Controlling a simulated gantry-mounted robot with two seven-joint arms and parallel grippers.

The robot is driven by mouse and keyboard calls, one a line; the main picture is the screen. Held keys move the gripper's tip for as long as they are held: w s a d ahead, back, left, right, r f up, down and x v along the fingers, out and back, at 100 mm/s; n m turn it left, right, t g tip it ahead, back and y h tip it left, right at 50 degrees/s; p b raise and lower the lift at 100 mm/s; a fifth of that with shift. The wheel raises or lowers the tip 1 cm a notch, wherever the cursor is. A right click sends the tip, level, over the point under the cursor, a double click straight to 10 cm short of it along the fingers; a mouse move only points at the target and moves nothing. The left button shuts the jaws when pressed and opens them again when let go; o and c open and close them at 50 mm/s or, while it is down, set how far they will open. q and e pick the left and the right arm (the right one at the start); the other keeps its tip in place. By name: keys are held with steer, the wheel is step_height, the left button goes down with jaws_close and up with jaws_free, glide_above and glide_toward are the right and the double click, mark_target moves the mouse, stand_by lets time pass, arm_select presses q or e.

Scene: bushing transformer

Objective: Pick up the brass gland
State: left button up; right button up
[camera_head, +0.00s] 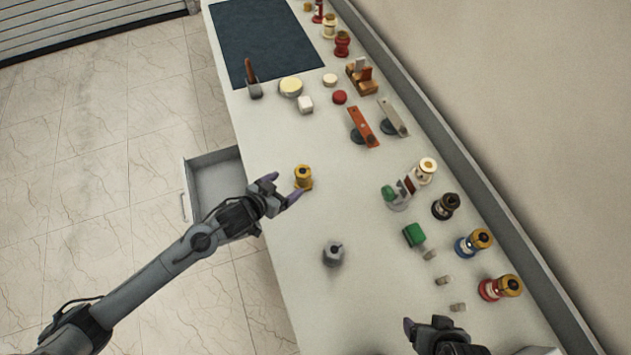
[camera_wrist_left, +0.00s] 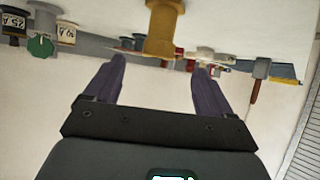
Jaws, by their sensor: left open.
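The brass gland (camera_head: 303,178) stands upright on the white bench, left of the bench's middle in the head view. In the left wrist view the brass gland (camera_wrist_left: 163,28) appears at the top, just beyond and between the fingers, partly cut off by the frame. My left gripper (camera_head: 283,189) is open and empty, just left of the gland, with its fingers pointing towards it. It also shows in the left wrist view (camera_wrist_left: 158,78). My right gripper (camera_head: 422,330) is at the bottom edge of the head view, only partly visible; its jaw state is unclear.
A grey part (camera_head: 333,253) stands nearer on the bench. Red and blue brass-topped parts (camera_head: 500,288), a green-topped block (camera_head: 414,235) and levers (camera_head: 362,127) line the right side. An open drawer (camera_head: 214,185) juts out at the left. Bench around the gland is clear.

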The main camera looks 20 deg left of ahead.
mark_target(306, 170)
arm_select(q)
steer(key=shift+w+a+f, duration=0.1)
steer(key=shift+w, duration=0.4)
steer(key=x, duration=0.3)
steer(key=shift+w+d, duration=0.25)
steer(key=shift+w, duration=0.1)
steer(key=shift+x, duration=3.3)
steer(key=shift+s+d, duration=0.1)
steer(key=shift+d, duration=0.1)
steer(key=c, duration=1.3)
